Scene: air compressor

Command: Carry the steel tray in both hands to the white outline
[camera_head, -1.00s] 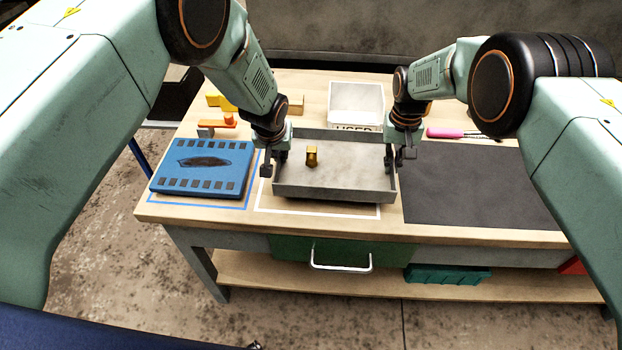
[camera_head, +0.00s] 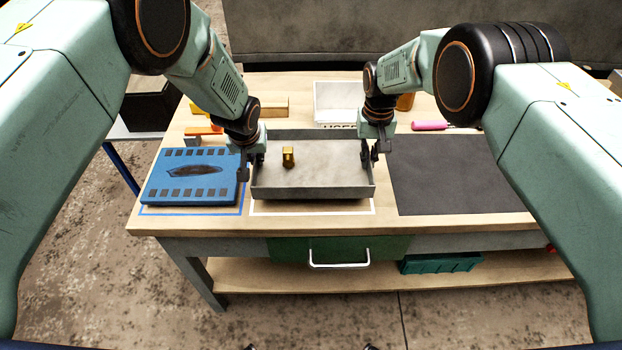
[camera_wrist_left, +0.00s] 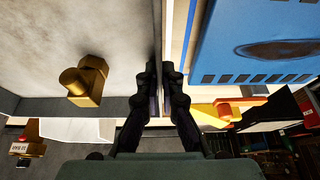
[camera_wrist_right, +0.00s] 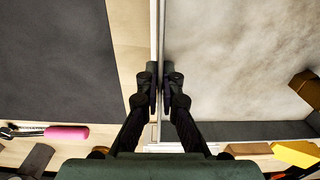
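The grey steel tray (camera_head: 312,193) is at the middle of the bench, level, with a small brass fitting (camera_head: 288,157) inside; the fitting also shows in the left wrist view (camera_wrist_left: 88,82). The white outline's (camera_head: 310,208) front strip shows below the tray's front wall, and the tray lines up with it left to right. Its back is hidden. My left gripper (camera_head: 251,168) is shut on the tray's left wall, one finger on each side (camera_wrist_left: 163,95). My right gripper (camera_head: 374,154) is shut on the right wall (camera_wrist_right: 161,95). I cannot tell whether the tray touches the bench.
A blue pad (camera_head: 190,178) in a blue outline lies close left of the tray. A dark mat (camera_head: 450,175) lies to the right. A white bin (camera_head: 335,103), wooden blocks (camera_head: 270,106) and a pink-handled tool (camera_head: 430,125) are behind.

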